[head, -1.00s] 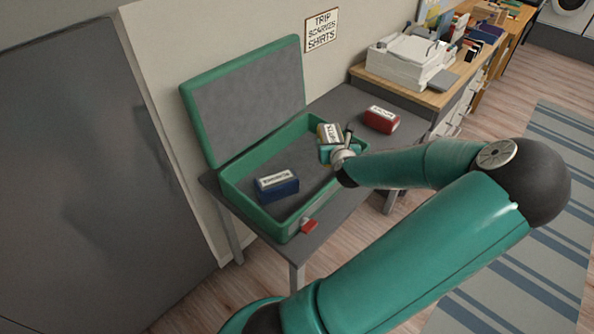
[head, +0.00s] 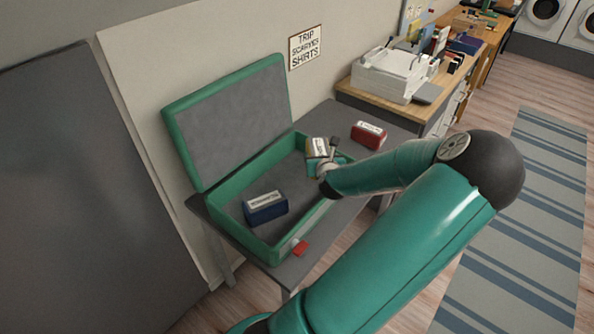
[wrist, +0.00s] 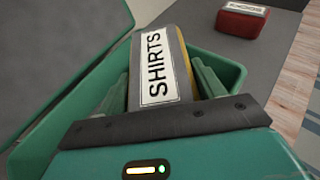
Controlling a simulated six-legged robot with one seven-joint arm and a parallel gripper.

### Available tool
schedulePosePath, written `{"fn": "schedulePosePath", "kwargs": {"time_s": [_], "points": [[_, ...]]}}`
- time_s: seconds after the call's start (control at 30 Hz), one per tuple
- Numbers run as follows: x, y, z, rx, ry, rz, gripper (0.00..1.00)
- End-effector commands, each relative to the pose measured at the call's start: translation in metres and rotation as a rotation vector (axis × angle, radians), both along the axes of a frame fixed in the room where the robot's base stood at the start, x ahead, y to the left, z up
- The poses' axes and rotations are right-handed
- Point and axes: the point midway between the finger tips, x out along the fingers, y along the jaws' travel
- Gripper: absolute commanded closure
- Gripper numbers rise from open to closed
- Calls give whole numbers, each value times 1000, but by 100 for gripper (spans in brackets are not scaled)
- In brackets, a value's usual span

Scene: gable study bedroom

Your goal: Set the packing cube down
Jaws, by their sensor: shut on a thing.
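The packing cube labelled SHIRTS, grey and yellow with a white label, shows in the wrist view (wrist: 160,68) and the head view (head: 316,147). My gripper (wrist: 165,85) is shut on it, with a teal finger on each side. It also shows in the head view (head: 322,160). The cube is at the right end of the open green suitcase (head: 225,252), within its rim as seen from above. I cannot tell whether its underside touches the suitcase floor. A dark blue packing cube (head: 266,208) lies in the suitcase's left part, its label too small to read.
A red packing cube (head: 368,135) lies on the grey table (head: 345,112), right of the suitcase. The suitcase lid (head: 230,115) stands open at the back. A small red tag (head: 300,247) hangs at the front. A desk (head: 435,104) with a printer stands beyond.

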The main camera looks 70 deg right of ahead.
Motion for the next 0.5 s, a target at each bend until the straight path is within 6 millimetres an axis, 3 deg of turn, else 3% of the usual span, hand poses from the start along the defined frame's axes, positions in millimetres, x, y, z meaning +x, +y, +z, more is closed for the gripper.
{"fn": "schedulePosePath", "kwargs": {"time_s": [0.23,0.5], "points": [[44,-20,-20,-1,0,6,61],[75,-37,-65,-1,0,2,61]]}}
